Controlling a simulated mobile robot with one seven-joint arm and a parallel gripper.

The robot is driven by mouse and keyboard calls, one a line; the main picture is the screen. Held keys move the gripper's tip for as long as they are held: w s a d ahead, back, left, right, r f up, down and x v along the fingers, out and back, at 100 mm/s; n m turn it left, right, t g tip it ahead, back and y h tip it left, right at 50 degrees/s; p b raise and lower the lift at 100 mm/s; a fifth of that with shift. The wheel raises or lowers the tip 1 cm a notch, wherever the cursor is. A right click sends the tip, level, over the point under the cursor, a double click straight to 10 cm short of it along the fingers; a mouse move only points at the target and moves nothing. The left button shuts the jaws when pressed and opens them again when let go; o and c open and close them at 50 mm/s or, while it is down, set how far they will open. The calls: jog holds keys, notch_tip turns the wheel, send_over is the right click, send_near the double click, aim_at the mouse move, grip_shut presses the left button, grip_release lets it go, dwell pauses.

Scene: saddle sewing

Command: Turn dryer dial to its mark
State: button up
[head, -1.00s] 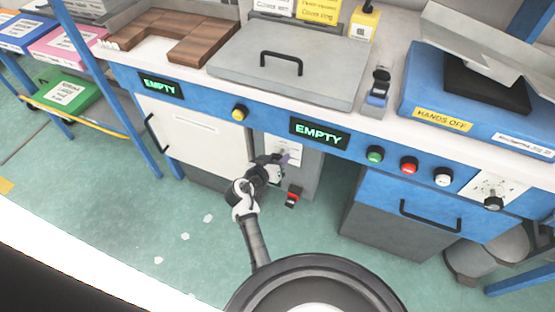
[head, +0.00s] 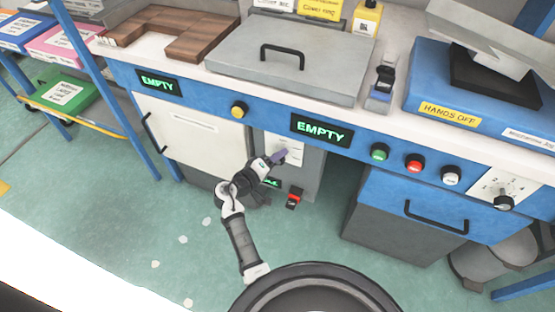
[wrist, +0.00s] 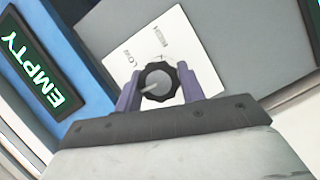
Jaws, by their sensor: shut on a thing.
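The dryer dial (wrist: 158,85) is a black scalloped knob with a grey face and a light pointer line, seen in the wrist view. It sits on a white plate (wrist: 150,45) with printed marks; "LOW" is readable and another word is too blurred to read. My gripper (wrist: 157,90) has its two purple fingers on either side of the dial, shut on it. The pointer line points to the left and slightly down in the wrist view. In the head view my gripper (head: 278,157) is at the grey panel under the "EMPTY" display, and it hides the dial.
The "EMPTY" display (head: 322,130) is just above the dial's panel. A red switch (head: 294,198) hangs below right of my gripper. A white door (head: 190,135) is at left, and an open gap (head: 338,185) lies to the right. Another dial (head: 503,201) is far right.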

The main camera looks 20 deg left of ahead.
jog(key=shift+n+t+h, duration=0.3)
jog(key=shift+n, duration=0.2)
jog(key=o, duration=1)
jog(key=shift+s, duration=0.1)
jog(key=b+v, duration=0.2)
jog(key=v, duration=1.1)
jog(key=shift+s+a+r, duration=0.1)
jog(key=shift+s+a, duration=0.05)
jog(key=shift+s, duration=0.2)
